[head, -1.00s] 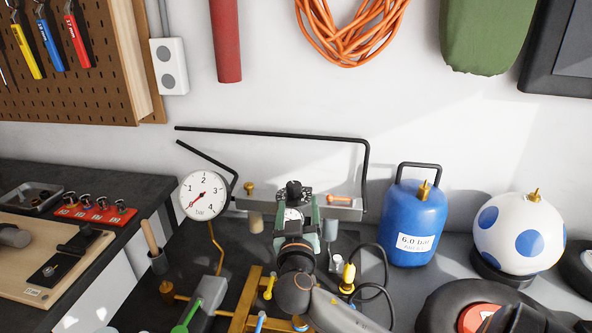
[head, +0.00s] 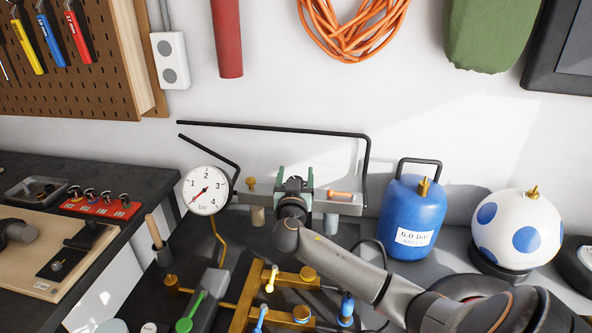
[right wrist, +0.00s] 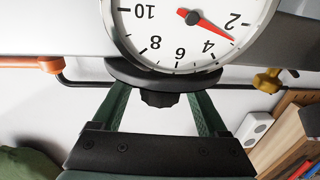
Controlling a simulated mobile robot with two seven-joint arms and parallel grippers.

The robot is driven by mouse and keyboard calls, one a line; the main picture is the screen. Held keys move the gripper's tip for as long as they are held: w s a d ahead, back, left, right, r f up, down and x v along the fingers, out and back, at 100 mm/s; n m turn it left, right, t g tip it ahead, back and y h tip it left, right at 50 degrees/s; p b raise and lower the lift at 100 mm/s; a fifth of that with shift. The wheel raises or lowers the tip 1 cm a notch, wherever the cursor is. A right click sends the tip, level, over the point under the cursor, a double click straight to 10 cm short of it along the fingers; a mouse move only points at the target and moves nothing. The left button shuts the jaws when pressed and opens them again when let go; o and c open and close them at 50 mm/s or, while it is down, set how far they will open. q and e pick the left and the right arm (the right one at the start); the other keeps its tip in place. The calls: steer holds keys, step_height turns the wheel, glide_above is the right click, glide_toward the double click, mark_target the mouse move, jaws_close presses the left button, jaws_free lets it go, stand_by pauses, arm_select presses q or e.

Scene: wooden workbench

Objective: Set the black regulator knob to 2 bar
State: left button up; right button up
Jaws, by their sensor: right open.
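The black regulator knob (right wrist: 158,98) sits below the rim of a white dial gauge (right wrist: 185,25), which appears upside down in the right wrist view. The dial's red needle points between 2 and 4. My right gripper (right wrist: 160,106) has its green fingers apart, one on each side of the knob, with visible gaps. In the head view my right gripper (head: 295,172) reaches the regulator at the back of the bench; the knob (head: 294,185) shows dark between the fingers, and my wrist hides the dial. My left gripper is not in view.
A round bar gauge (head: 205,191) stands left of the regulator, its red needle low on the left. A black pipe (head: 280,128) runs behind. A blue 6.0 bar tank (head: 412,220) and a white-blue ball tank (head: 516,235) stand right. Brass pipework (head: 245,310) lies in front.

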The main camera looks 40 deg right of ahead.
steer(key=shift+w+d, duration=0.35)
jaws_close()
stand_by(0.5)
